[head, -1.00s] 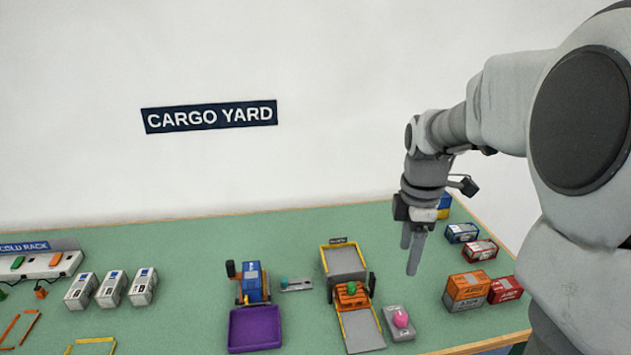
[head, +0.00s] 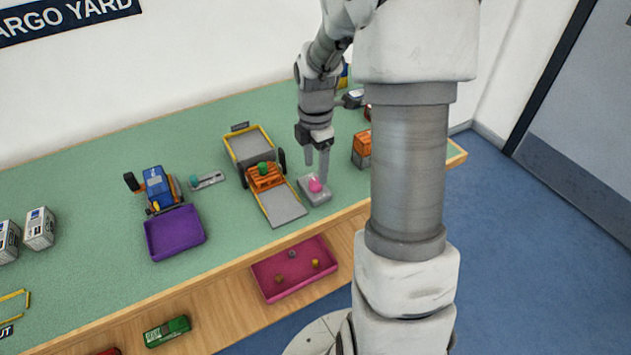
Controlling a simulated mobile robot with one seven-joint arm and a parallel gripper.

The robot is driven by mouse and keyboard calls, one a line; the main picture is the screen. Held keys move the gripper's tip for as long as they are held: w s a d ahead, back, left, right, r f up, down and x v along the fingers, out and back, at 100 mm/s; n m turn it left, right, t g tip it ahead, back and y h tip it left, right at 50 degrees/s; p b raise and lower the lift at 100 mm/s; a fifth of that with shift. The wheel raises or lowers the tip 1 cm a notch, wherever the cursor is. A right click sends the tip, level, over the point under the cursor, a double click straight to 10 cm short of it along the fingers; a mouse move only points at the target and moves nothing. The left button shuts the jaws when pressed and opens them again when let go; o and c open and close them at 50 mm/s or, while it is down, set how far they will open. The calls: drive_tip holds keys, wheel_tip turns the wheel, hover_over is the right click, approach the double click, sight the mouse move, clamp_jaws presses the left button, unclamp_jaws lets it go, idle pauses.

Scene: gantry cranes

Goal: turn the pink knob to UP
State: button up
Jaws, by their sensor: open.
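The pink knob (head: 315,185) sits on a small grey box (head: 317,196) near the front edge of the green table, right of the yellow-framed crane bed. Its pointing direction and any UP label are too small to read. My gripper (head: 317,170) is open and points down just above and behind the knob. One finger overlaps the knob in the picture; I cannot tell whether they touch.
A yellow-framed bed with an orange crate (head: 265,178) stands left of the knob box. A purple tray (head: 174,232) lies further left. Orange containers (head: 361,148) stand to the right, partly behind my arm. A pink tray (head: 294,269) sits below the table edge.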

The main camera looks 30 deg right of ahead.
sight(316, 181)
drive_tip(key=shift+f+b, duration=0.35)
drive_tip(key=shift+f, duration=1.9)
clamp_jaws()
